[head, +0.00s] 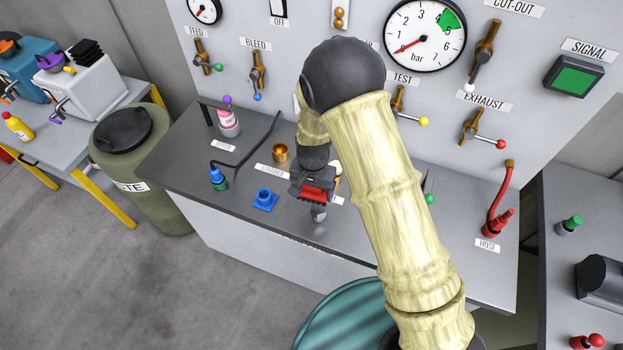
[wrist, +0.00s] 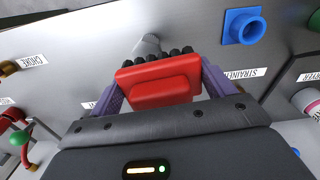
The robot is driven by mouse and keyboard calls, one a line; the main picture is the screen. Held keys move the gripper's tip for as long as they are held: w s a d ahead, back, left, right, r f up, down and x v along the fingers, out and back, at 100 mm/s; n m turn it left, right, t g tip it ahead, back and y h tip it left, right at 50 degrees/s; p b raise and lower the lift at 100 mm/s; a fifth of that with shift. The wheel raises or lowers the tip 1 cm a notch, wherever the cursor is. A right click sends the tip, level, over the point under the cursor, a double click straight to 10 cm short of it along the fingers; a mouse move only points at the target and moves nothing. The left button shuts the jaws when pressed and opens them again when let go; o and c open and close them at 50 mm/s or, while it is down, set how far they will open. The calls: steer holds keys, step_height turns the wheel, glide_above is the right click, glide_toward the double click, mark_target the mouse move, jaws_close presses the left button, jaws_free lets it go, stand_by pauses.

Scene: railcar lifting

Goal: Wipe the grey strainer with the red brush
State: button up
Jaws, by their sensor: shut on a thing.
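My gripper (head: 312,180) is shut on the red brush (head: 313,194), low over the grey bench top. In the wrist view the red brush (wrist: 158,82) sits between the purple fingers, its black bristles pointing away from my gripper. The grey strainer (head: 319,213) is a small grey cylinder just below the brush. In the wrist view the grey strainer (wrist: 148,44) shows right beyond the bristles, partly hidden by them. I cannot tell whether the bristles touch it.
A red hose (head: 497,222) is at the right end. The panel with gauges and valves rises behind. Bare bench lies in front right.

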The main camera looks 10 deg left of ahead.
steer(key=shift+w+r+p, duration=0.15)
steer(key=shift+r+p, duration=0.35)
steer(key=shift+r, duration=0.45)
steer(key=shift+s+r+p, duration=0.35)
steer(key=shift+r+p, duration=0.1)
steer(key=shift+r, duration=0.3)
steer(key=shift+w, duration=0.15)
